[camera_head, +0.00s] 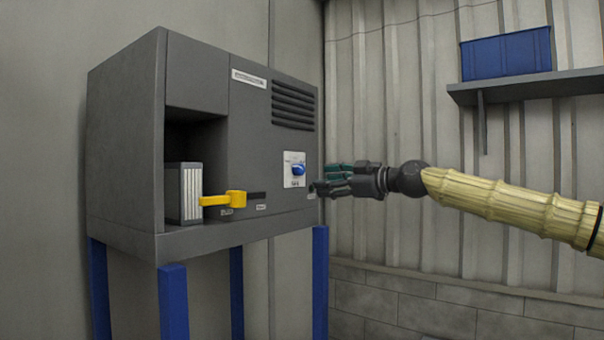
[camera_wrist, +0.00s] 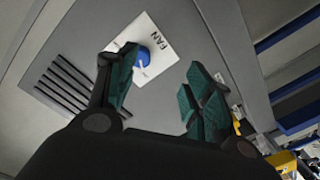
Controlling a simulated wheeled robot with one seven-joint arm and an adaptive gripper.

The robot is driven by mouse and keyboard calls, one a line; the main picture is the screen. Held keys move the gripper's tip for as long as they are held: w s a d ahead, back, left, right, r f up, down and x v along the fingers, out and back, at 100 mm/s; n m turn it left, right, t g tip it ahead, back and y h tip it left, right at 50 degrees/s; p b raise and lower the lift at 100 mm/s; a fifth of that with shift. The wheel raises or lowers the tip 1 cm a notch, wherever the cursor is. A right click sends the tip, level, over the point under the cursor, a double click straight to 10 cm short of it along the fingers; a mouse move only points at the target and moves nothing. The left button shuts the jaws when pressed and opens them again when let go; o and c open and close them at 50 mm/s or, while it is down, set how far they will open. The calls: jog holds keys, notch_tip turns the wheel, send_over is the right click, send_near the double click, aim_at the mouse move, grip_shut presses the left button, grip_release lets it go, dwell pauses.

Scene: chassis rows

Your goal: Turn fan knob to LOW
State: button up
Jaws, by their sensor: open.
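The fan knob (camera_head: 298,170) is a blue dial on a white plate (camera_head: 294,182) on the front of a grey cabinet. In the wrist view the knob (camera_wrist: 143,57) sits on the plate (camera_wrist: 160,38), which is marked FAN; its other markings are too small to read. My gripper (camera_head: 326,181) is in front of the cabinet, just right of the knob and slightly lower. In the wrist view my gripper (camera_wrist: 160,95) has its dark green fingers spread with nothing between them. The knob shows near the left finger and appears apart from it.
The cabinet (camera_head: 240,150) has a vent (camera_head: 293,105) above the knob. A yellow lever (camera_head: 225,199) sticks out at lower left, by a grey ribbed block (camera_head: 184,193) in an open bay. A shelf (camera_head: 530,87) with a blue bin (camera_head: 506,54) hangs at right.

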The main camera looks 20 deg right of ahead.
aim_at(302, 169)
jog(key=shift+w+a+r+p, duration=0.5)
jog(key=shift+w+a+p, duration=0.4)
jog(key=shift+w, duration=0.45)
jog(key=shift+w+a+r+p, duration=0.5)
jog(key=shift+w+a+p, duration=0.15)
jog(key=shift+w+p, duration=0.55)
jog(key=shift+w+a+r+p, duration=0.5)
jog(key=shift+w+a+p, duration=0.3)
jog(key=shift+w, duration=0.65)
jog(key=shift+c, duration=0.4)
jog(key=c, duration=0.9)
